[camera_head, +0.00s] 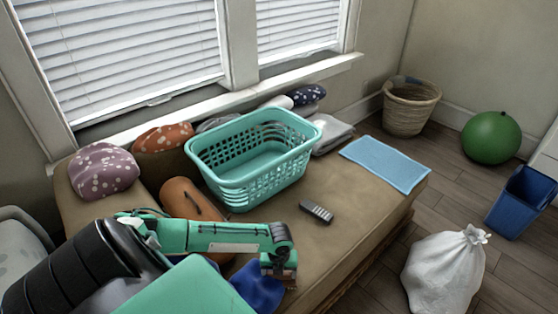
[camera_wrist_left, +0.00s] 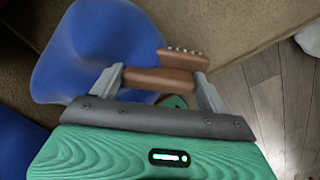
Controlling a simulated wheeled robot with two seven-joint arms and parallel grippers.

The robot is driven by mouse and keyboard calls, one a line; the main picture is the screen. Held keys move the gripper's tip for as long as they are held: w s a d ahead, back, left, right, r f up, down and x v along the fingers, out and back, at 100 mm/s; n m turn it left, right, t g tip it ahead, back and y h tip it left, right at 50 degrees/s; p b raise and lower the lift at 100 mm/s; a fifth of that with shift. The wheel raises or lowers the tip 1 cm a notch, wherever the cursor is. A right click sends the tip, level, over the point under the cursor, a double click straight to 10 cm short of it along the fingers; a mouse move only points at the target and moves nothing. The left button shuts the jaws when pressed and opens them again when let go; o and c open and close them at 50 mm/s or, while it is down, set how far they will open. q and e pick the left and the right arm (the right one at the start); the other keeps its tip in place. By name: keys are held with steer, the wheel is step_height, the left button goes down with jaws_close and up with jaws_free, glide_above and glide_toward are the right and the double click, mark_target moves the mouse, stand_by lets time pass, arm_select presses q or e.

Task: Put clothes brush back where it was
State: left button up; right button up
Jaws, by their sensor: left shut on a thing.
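The clothes brush, a small brown wooden piece with pale bristle tufts at its far end, is between the fingers of my left gripper in the left wrist view (camera_wrist_left: 158,79). My left gripper (camera_head: 279,276) is shut on it. In the head view the gripper is over the front edge of the tan cushioned bench (camera_head: 350,212), next to a blue item (camera_head: 258,288). The brush is mostly hidden there by the gripper. In the left wrist view the blue item (camera_wrist_left: 90,48) lies behind the brush. My right gripper is not in view.
A teal laundry basket (camera_head: 252,165) stands on the bench. A dark remote-like object (camera_head: 317,211), a light blue folded cloth (camera_head: 386,164), a brown bolster (camera_head: 190,200) and cushions are around it. A white bag (camera_head: 443,272) and blue bin (camera_head: 523,200) stand on the floor.

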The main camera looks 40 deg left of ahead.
arm_select(q)
steer(key=shift+f, duration=0.15)
steer(key=o, duration=0.9)
steer(key=shift+r, duration=0.45)
step_height(320, 180, up, 12)
steer(key=shift+f+p, duration=0.25)
steer(key=shift+p, duration=0.7)
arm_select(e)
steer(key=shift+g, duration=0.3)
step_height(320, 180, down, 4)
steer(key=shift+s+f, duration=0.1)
